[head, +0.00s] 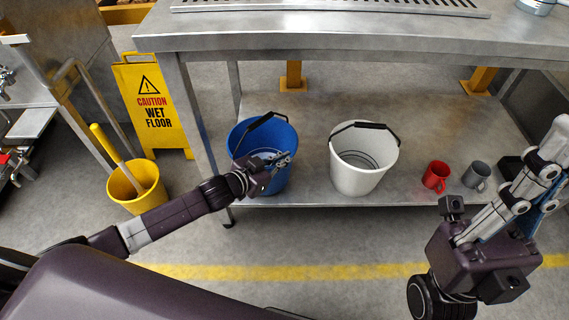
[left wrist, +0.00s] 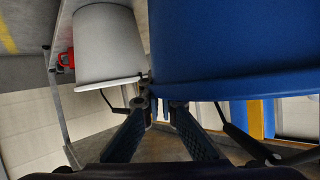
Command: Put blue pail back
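The blue pail (head: 249,137) stands upright on the lower shelf of the steel table, its dark handle lying across the rim. My left gripper (head: 284,159) is at the near right side of the blue pail in the head view. In the left wrist view the blue pail (left wrist: 235,45) fills the upper right, close in front of the left fingertips (left wrist: 164,105). A gap shows between those fingers and nothing is seen held; contact with the pail is unclear. My right gripper (head: 545,140) is at the right edge, away from the pails; its finger opening cannot be made out.
A white pail (head: 358,178) stands right of the blue one, with a red mug (head: 436,176) and a grey mug (head: 476,177) farther right. A table leg (head: 196,120), a wet floor sign (head: 158,115) and a yellow mop bucket (head: 137,190) stand left. The tabletop (head: 350,35) overhangs the shelf.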

